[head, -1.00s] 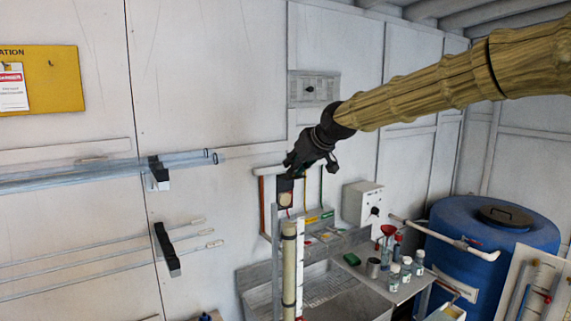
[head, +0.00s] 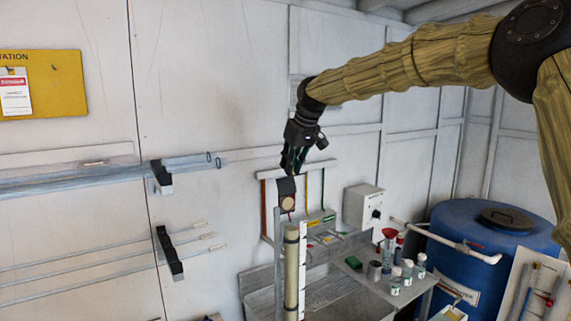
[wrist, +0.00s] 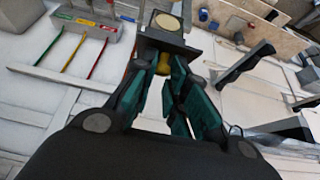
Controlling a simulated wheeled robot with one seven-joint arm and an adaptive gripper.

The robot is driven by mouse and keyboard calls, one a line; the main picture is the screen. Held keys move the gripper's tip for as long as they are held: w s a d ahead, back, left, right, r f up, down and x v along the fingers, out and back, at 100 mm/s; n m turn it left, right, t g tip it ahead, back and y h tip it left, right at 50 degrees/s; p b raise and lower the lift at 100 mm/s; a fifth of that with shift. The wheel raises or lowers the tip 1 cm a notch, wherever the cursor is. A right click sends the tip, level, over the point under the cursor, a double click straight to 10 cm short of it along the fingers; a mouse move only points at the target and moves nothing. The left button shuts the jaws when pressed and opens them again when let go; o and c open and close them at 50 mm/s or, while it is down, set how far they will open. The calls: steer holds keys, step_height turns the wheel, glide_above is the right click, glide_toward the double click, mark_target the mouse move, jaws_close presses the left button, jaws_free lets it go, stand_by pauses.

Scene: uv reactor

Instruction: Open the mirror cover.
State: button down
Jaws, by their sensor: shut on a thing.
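The mirror cover (head: 286,186) is a small dark plate at the top of a tall pale column, just above a round tan disc (head: 288,204). In the wrist view, the dark plate (wrist: 180,46) and the pale round disc (wrist: 165,20) show at the top centre. A small yellow knob (wrist: 163,62) sits at the plate's near edge, between my fingers. My gripper (head: 292,168) points down from above, its fingertips at the plate. It also shows in the wrist view (wrist: 164,70), with teal finger pads closed around the knob. The fingers partly hide the plate.
A grey box (head: 364,206) hangs on the wall right of the column. Below it, bottles (head: 407,270) stand by the sink. A blue barrel (head: 490,240) stands at the right. Wall brackets (head: 168,250) hold thin tubes at the left.

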steer(key=shift+s+a+f, duration=0.1)
steer(key=shift+f, duration=0.65)
steer(key=c, duration=1.4)
jaws_free()
steer(key=shift+w+a, duration=0.1)
steer(key=shift+w, duration=0.45)
steer(key=v, duration=1.1)
steer(key=shift+r, duration=0.45)
